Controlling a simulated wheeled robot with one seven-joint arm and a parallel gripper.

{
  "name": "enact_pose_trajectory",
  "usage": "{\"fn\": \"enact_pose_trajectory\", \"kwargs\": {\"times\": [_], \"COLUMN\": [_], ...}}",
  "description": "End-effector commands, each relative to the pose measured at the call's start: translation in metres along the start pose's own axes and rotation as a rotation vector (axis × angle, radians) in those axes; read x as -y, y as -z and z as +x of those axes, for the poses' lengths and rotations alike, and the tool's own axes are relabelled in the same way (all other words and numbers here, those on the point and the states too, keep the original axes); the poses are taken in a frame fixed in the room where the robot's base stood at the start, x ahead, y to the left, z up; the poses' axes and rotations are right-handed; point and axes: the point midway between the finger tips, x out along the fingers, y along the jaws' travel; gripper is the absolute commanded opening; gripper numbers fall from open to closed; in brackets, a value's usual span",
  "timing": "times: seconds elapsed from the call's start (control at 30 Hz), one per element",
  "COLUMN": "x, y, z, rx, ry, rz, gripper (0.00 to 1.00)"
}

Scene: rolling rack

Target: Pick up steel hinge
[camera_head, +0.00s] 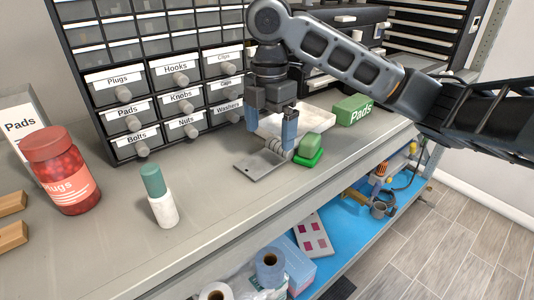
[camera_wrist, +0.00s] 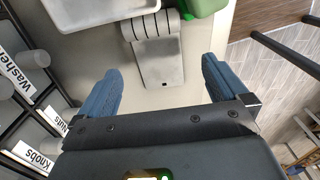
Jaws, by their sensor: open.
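The steel hinge (camera_head: 258,166) is a flat grey plate with rounded knuckles, lying on the grey worktop near its front edge. It also shows in the wrist view (camera_wrist: 161,66), ahead of my gripper and between the lines of its two fingers. My gripper (camera_head: 270,138) points down with its blue fingers spread and nothing between them. In the wrist view, my gripper (camera_wrist: 163,70) has one finger on each side of the hinge, with gaps visible. Part of the hinge is hidden behind a finger in the head view. Whether the fingertips are at the hinge's height is unclear.
A green object (camera_head: 309,149) sits close beside the hinge. A labelled drawer cabinet (camera_head: 122,109) stands at the back. A white bottle (camera_head: 163,208) and red jar (camera_head: 65,178) stand left.

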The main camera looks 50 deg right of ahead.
Motion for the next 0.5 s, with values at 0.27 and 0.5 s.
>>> {"fn": "enact_pose_trajectory", "kwargs": {"times": [0.27, 0.5], "x": [-0.003, -0.004], "y": [-0.007, -0.007], "z": [0.031, 0.055], "rx": [-0.001, -0.002], "ry": [0.001, -0.002], "rz": [0.003, 0.001], "gripper": [1.00, 1.00]}}
